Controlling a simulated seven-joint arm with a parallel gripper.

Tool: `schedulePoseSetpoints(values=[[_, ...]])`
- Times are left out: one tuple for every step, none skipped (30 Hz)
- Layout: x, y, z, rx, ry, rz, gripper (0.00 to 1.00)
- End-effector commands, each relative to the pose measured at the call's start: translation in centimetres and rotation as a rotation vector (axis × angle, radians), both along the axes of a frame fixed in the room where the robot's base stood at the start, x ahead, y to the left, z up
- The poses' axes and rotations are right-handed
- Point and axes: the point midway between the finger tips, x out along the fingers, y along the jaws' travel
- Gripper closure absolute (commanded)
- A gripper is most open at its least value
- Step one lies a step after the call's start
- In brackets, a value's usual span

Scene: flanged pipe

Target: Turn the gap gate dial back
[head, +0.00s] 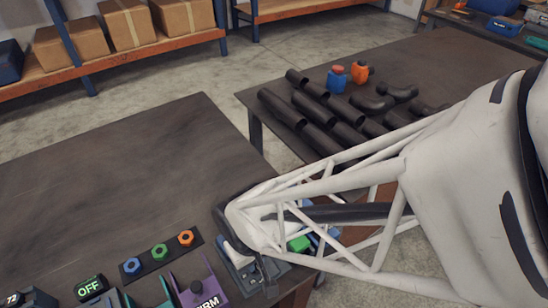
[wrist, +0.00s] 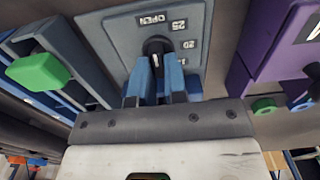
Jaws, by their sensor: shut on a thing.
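The gap gate dial (wrist: 156,45) is a black round knob with a white pointer mark, set on a blue-grey panel (wrist: 113,40). The panel has labels reading OPEN, 25 and 20, with a lower one partly hidden by a finger. My gripper (wrist: 159,62) has its two blue fingers shut on the dial, one on each side. The pointer's exact setting is hard to tell between the fingers. In the head view, my arm reaches to the right end of the near table and hides the dial.
A green knob (wrist: 40,73) sits left of the panel and a purple unit (wrist: 262,50) right of it. Colored nuts (head: 160,251), an OFF box (head: 90,287) and a purple CONFIRM unit (head: 203,290) stand along the table front. Black pipes (head: 318,110) lie on the far table. The near table's middle is clear.

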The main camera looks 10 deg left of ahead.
Motion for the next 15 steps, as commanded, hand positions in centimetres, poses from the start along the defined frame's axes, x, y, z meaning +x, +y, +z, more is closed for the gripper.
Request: schedulePoseSetpoints(values=[[0.01,0.01,0.04,0.000,0.000,0.005,1.00],[0.01,0.01,0.04,0.001,-0.001,0.006,1.00],[0.01,0.01,0.04,0.001,-0.001,0.008,1.00],[0.01,0.01,0.04,0.001,-0.001,0.008,1.00],[0.01,0.02,0.04,0.001,-0.001,0.008,1.00],[0.01,0.02,0.04,0.001,-0.001,0.008,1.00],[0.01,0.02,0.04,0.001,-0.001,0.008,1.00],[0.01,0.02,0.04,0.001,-0.001,0.008,1.00],[0.01,0.02,0.04,0.001,-0.001,0.008,1.00],[0.01,0.02,0.04,0.001,-0.001,0.008,1.00],[0.01,0.02,0.04,0.001,-0.001,0.008,1.00],[0.01,0.02,0.04,0.001,-0.001,0.008,0.84],[0.01,0.02,0.04,0.001,-0.001,0.007,0.79],[0.01,0.02,0.04,0.001,-0.001,0.007,0.75],[0.01,0.02,0.04,0.001,-0.001,0.007,0.69]])
